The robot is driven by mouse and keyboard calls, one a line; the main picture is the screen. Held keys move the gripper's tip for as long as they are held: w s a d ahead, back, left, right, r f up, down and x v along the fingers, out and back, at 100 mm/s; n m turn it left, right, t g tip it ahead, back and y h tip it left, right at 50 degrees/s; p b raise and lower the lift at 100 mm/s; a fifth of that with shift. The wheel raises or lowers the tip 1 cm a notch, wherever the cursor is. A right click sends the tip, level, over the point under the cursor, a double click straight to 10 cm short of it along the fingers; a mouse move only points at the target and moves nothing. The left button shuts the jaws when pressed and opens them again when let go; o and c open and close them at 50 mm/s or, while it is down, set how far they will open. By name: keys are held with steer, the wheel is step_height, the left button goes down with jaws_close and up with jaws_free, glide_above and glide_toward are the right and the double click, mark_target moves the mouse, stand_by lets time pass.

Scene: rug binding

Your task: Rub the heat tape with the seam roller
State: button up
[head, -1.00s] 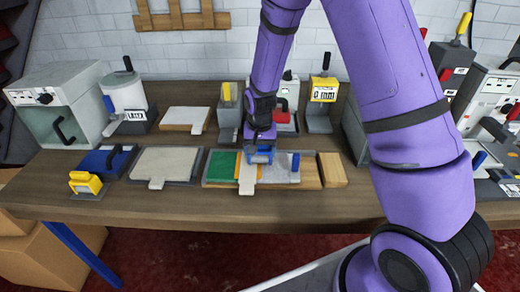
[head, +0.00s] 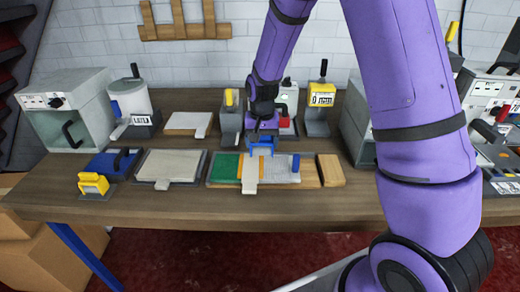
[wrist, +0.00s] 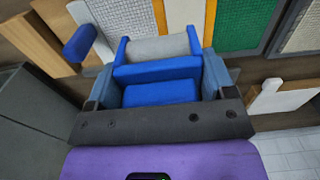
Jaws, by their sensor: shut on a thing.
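My gripper (head: 263,131) is shut on the seam roller (head: 265,146), a blue frame with a grey cylinder. In the wrist view the roller (wrist: 160,47) sits between the fingers, cylinder facing the board. The heat tape (head: 250,172) seems to be the pale strip with orange edges on the board, between a green panel (head: 225,167) and a light grey textured panel (head: 278,172). It also shows in the wrist view (wrist: 183,14). The roller is at the back edge of the board, near the tape's far end; it looks apart from the tape.
A blue upright knob (head: 296,163) stands at the board's right end, with a wooden block (head: 331,170) beside it. A pale tray (head: 170,166) and a yellow-handled tool (head: 93,184) lie left. Several machines stand behind. The table's front strip is clear.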

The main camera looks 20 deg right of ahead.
steer(key=shift+r, duration=1.1)
